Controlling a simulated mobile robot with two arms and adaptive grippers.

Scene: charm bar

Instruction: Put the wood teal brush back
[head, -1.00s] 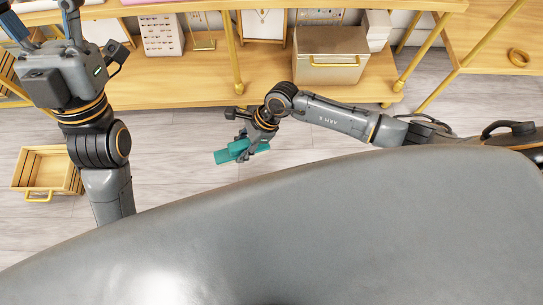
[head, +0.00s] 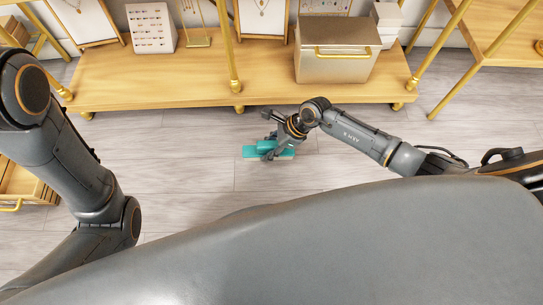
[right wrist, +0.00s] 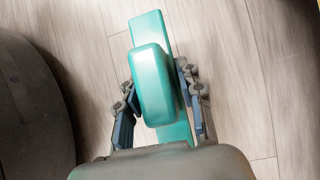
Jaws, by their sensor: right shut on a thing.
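The teal brush (head: 257,152) is held in my right gripper (head: 271,148), in the middle of the head view, above the floor in front of the low wooden shelf. In the right wrist view, the brush (right wrist: 152,82) shows a thick rounded block over a longer flat teal piece. The fingers of my right gripper (right wrist: 155,100) are shut on it from both sides. Nothing else is between the fingers. My left arm shows at the left of the head view, but its gripper is out of view.
The low wooden shelf (head: 170,95) carries a beige box with a gold handle (head: 337,62), a white earring card (head: 152,28) and jewellery stands. Gold posts rise at its front. A wooden crate (head: 22,186) is on the floor at left. The floor (head: 190,150) between is clear.

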